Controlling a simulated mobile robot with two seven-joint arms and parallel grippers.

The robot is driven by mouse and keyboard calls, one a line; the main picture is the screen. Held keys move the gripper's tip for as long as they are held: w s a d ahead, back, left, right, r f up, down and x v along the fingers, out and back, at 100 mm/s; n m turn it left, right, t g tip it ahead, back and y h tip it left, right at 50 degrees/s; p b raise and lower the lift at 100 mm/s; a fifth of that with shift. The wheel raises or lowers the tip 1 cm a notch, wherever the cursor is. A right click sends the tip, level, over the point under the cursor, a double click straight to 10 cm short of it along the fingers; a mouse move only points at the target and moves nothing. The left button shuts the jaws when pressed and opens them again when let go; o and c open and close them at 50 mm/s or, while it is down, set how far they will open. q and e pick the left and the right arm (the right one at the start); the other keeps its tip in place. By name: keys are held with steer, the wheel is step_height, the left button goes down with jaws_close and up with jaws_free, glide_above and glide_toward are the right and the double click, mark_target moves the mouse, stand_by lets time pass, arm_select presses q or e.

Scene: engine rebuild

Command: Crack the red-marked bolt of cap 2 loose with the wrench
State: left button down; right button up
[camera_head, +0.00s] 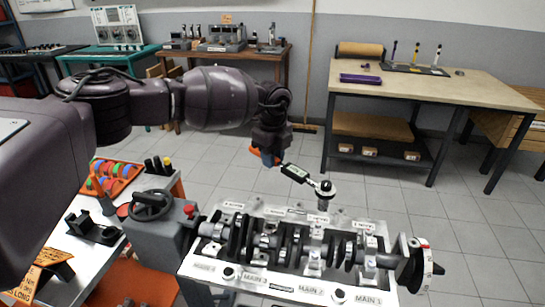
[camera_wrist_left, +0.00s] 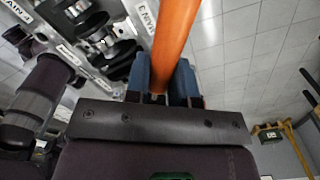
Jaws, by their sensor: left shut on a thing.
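My left gripper (camera_head: 267,155) is shut on the orange handle of the wrench (camera_head: 296,173), beyond the back edge of the engine block (camera_head: 215,263). The wrench has a dark display section and a round ratchet head with a socket below it. The socket is over the back row of the block, near the MAIN 2 side; I cannot tell whether it sits on a bolt. In the left wrist view the orange handle (camera_wrist_left: 174,40) runs between the blue finger pads. The red mark on the bolt cannot be made out. My right gripper is not in view.
The crankshaft (camera_head: 290,250) lies along the block under several labelled caps. A grey stand with a black handwheel (camera_head: 152,204) is at its left, beside a table with an orange tray (camera_head: 117,176). A wooden-topped bench (camera_head: 430,85) stands at the back right. Floor between is clear.

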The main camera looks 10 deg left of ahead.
arm_select(q)
steer(key=shift+f+b, duration=0.65)
steer(key=shift+f, duration=0.55)
step_height(320, 180, down, 2)
steer(key=shift+f+b, duration=0.1)
steer(key=shift+b, duration=0.5)
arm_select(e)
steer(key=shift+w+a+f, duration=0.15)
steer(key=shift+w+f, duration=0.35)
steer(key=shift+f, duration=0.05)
arm_select(q)
steer(key=shift+w+a+p, duration=0.1)
steer(key=shift+a+p, duration=0.05)
steer(key=shift+p, duration=0.15)
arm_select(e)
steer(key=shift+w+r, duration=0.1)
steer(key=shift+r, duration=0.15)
arm_select(q)
steer(key=shift+f, duration=0.5)
steer(key=shift+f, duration=0.25)
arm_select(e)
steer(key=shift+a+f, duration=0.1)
arm_select(q)
steer(key=shift+f, duration=0.4)
stand_by(0.6)
